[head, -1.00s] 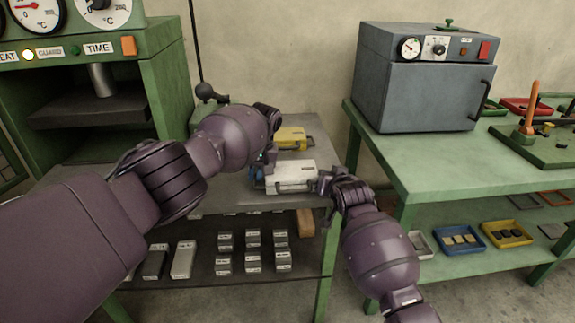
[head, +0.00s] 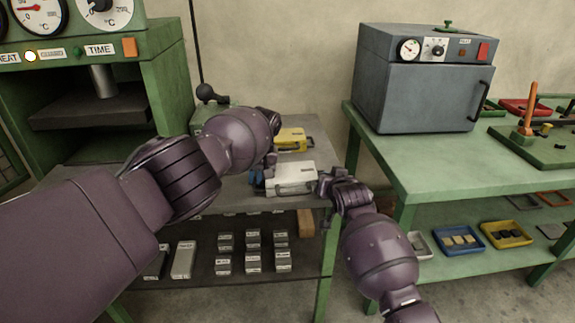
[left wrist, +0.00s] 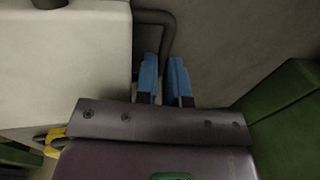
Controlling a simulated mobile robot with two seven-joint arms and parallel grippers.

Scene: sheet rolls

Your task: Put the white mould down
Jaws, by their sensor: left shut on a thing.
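The white mould (head: 291,179) is a pale block with dark handles, over the right part of the grey tabletop of the small stand. Whether it rests on the top or is held just above it, I cannot tell. My left gripper (head: 257,179) is at its left end. In the left wrist view the blue fingers (left wrist: 164,82) are shut on the mould's dark handle (left wrist: 165,40), with the white mould body (left wrist: 65,70) to the left. My right gripper (head: 324,184) is at the mould's right end; its fingertips are too small and covered to read.
A yellow mould (head: 293,139) lies just behind the white one. A green press (head: 165,90) stands at the left. A green bench (head: 430,160) with a grey oven (head: 420,95) is at the right. Small grey blocks (head: 253,250) sit on the lower shelf.

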